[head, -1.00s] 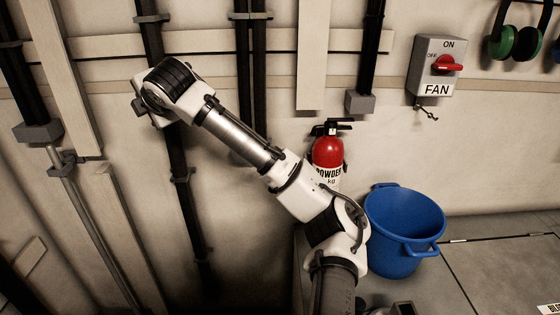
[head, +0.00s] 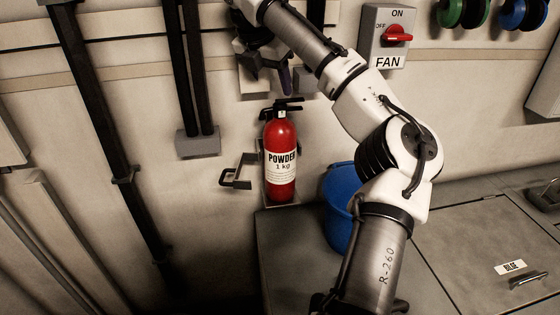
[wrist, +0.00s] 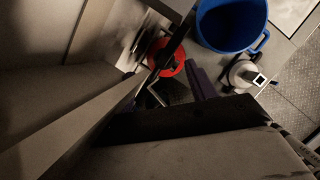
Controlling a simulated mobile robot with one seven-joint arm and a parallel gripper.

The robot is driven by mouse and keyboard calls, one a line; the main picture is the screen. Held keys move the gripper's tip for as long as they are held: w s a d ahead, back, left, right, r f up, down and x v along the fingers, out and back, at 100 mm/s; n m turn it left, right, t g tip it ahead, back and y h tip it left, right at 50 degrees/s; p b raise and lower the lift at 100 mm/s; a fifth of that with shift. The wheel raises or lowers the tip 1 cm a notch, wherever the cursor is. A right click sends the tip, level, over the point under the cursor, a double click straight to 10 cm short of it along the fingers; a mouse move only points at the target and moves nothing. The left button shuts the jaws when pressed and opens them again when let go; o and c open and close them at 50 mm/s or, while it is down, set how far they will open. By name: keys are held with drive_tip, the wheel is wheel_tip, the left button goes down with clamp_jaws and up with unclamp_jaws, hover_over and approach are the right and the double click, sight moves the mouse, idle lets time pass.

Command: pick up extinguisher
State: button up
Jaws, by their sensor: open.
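The red fire extinguisher (head: 282,150) with a white "POWDER 1 kg" label stands upright against the wall in the head view. Its black handle and valve (head: 286,106) are on top. My gripper (head: 270,76) is open and hangs just above the handle, with a visible gap and nothing held. In the wrist view the red top of the extinguisher (wrist: 165,56) is seen from above, partly covered by its black handle. A purple finger pad (wrist: 201,84) shows close to the handle there; the other finger is hard to make out.
An open bracket clamp (head: 238,172) sticks out left of the extinguisher. A blue bucket (head: 338,205) stands to its right, partly behind my arm. The red-handled FAN switch (head: 391,36) is on the wall at upper right. Black pipes (head: 110,140) run down the wall on the left.

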sight(279, 101)
drive_tip(key=shift+x, duration=1.2)
drive_tip(key=x, duration=0.5)
drive_tip(key=shift+s+d+f, duration=0.1)
drive_tip(key=shift+s+d, duration=0.05)
drive_tip(key=shift+s, duration=0.2)
drive_tip(key=c, duration=1.2)
clamp_jaws()
